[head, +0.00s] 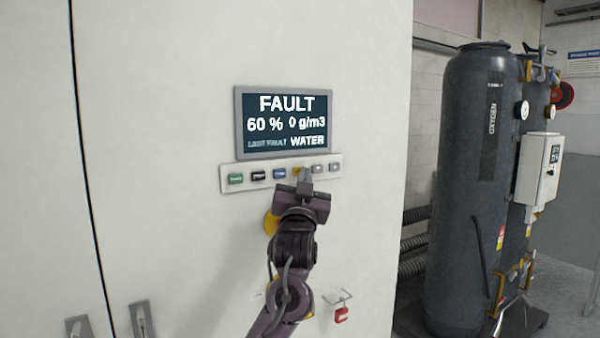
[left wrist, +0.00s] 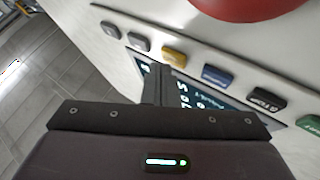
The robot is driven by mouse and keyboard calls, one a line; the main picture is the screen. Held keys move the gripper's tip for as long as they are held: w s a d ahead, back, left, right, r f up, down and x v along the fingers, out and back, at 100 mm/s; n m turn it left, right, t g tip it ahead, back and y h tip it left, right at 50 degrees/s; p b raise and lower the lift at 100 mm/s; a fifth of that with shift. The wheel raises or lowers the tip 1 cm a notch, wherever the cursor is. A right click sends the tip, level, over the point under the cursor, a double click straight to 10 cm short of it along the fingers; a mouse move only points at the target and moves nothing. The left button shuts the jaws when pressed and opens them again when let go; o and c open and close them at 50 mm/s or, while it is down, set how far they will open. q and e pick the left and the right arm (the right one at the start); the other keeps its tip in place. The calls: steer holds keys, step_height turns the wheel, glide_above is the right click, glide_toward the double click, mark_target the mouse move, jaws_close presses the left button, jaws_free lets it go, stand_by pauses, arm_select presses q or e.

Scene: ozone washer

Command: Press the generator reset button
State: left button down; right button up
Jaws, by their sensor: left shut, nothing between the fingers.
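The button strip (head: 225,181) sits under a screen (head: 283,122) on a pale cabinet. The screen reads FAULT, 60 %, 0 g/m3, WATER. The strip carries green (head: 236,179), black (head: 258,175), blue (head: 279,173), yellow and two grey buttons. I cannot read which is labelled reset. The yellow button (left wrist: 174,56) is partly hidden by my gripper in the head view. My left gripper (head: 305,177) is shut and empty, its tips in front of the strip near the yellow button. The tips (left wrist: 162,72) also show in the left wrist view; contact cannot be told. My right gripper is not in view.
A red mushroom knob (left wrist: 250,5) is close to the gripper; its yellow base (head: 270,222) shows below the strip. A red padlock (head: 341,314) hangs lower right. Cabinet handles (head: 141,320) are lower left. A dark oxygen tank (head: 468,190) stands at right.

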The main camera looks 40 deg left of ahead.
arm_select(q)
steer(key=shift+w+a, duration=0.15)
steer(key=shift+a, duration=0.25)
stand_by(0.3)
steer(key=shift+d, duration=0.2)
steer(key=shift+s+d, duration=0.35)
steer(key=shift+d, duration=0.2)
steer(key=shift+s+d, duration=0.3)
steer(key=shift+d, duration=0.45)
steer(key=shift+s+d, duration=0.35)
steer(key=shift+d, duration=0.45)
steer(key=shift+s+d, duration=0.3)
steer(key=shift+d, duration=0.45)
